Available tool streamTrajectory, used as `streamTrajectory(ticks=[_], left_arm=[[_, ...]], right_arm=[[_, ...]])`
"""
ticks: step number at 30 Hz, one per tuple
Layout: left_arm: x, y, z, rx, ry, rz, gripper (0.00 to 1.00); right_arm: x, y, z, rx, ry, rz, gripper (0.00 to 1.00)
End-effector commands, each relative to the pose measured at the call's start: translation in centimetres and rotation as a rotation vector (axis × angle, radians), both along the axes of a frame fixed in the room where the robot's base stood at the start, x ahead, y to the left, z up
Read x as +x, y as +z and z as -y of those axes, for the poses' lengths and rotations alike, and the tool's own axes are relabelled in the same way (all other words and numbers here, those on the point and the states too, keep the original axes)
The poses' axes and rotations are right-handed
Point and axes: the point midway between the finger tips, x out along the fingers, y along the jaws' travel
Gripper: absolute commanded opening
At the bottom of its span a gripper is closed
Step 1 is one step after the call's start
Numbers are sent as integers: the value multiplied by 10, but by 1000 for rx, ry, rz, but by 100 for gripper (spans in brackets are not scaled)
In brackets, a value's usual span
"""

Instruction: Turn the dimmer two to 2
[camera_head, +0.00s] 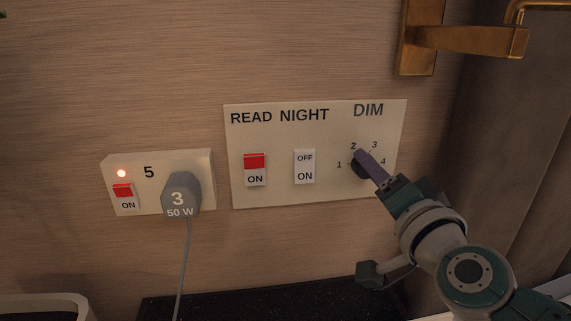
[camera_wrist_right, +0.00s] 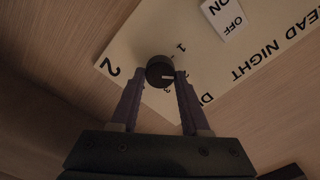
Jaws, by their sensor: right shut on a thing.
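The DIM dimmer is a round black knob (camera_head: 358,168) on the right of a cream panel (camera_head: 300,196), with small numbers 1 to 4 around it. My right gripper (camera_head: 362,158) reaches it from the lower right and partly covers it. In the right wrist view the knob (camera_wrist_right: 159,71) sits between the two purple fingertips of my right gripper (camera_wrist_right: 156,76), which are shut on its sides. A white mark on the knob points right there, between the 1 and what looks like the 3. The small 2 is not legible there, apparently behind a finger. My left gripper is not in view.
A red READ switch (camera_head: 255,169) and a white NIGHT switch (camera_head: 305,166) share the panel. To the left, a socket plate (camera_head: 148,205) carries a lit lamp, a red switch and a grey plug (camera_head: 181,195). A brass handle (camera_head: 470,40) is at the upper right.

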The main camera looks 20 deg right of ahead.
Motion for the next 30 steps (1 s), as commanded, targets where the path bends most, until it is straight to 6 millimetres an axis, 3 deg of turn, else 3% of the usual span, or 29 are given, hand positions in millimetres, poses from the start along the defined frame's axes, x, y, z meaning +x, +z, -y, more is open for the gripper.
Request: streamTrajectory(ticks=[10, 26, 27, 30], left_arm=[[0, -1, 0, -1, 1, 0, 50], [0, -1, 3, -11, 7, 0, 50], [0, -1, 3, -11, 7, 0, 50], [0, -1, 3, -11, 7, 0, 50]], right_arm=[[0, 0, 0, 129, 0, 31, 0], [0, 0, 0, 150, 1, 35, 0], [0, 0, 0, 150, 0, 36, 49], [0, 0, 0, 150, 0, 36, 60]])
